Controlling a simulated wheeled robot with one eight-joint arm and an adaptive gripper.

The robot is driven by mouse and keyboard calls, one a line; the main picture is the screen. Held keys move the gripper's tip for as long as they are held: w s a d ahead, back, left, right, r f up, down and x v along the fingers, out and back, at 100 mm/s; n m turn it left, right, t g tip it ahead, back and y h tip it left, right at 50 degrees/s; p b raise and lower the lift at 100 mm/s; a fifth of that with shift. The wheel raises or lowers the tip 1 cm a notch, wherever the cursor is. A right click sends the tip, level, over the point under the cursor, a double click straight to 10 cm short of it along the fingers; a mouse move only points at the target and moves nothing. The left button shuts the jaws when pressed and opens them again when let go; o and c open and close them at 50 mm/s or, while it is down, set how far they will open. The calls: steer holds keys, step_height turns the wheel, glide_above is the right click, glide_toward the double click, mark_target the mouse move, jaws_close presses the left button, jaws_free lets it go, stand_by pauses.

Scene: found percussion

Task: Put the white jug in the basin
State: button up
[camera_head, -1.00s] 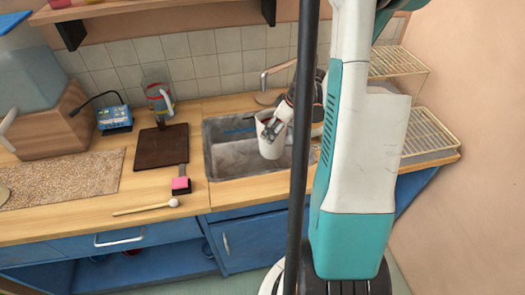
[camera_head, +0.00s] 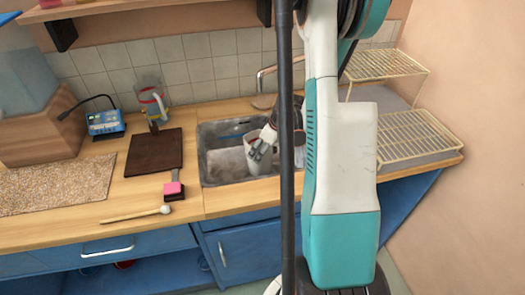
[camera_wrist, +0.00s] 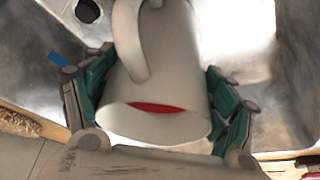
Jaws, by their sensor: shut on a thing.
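The white jug (camera_wrist: 180,60) fills the middle of the wrist view, with its handle toward the upper left and a red patch showing inside its mouth. My gripper (camera_wrist: 160,72) is shut on the jug, with a finger on each side of its body. In the head view the jug (camera_head: 254,143) is within the outline of the grey basin (camera_head: 222,166), and my gripper (camera_head: 266,143) partly covers it. The wrist view shows the basin's inside (camera_wrist: 285,85) around the jug. I cannot tell whether the jug touches the basin floor.
A dark board (camera_head: 153,152), a pink-ended block (camera_head: 174,189) and a beater (camera_head: 137,214) lie left of the basin. The tap (camera_head: 264,78) stands behind it. A wire rack (camera_head: 415,135) stands to the right. My arm hides the basin's right part.

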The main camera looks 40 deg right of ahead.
steer(key=shift+r, duration=0.1)
steer(key=shift+f, duration=0.25)
steer(key=o, duration=1.3)
steer(key=shift+c, duration=0.2)
steer(key=shift+r, duration=0.1)
steer(key=p+v, duration=0.4)
steer(key=v, duration=0.8)
steer(key=shift+s+r, duration=0.1)
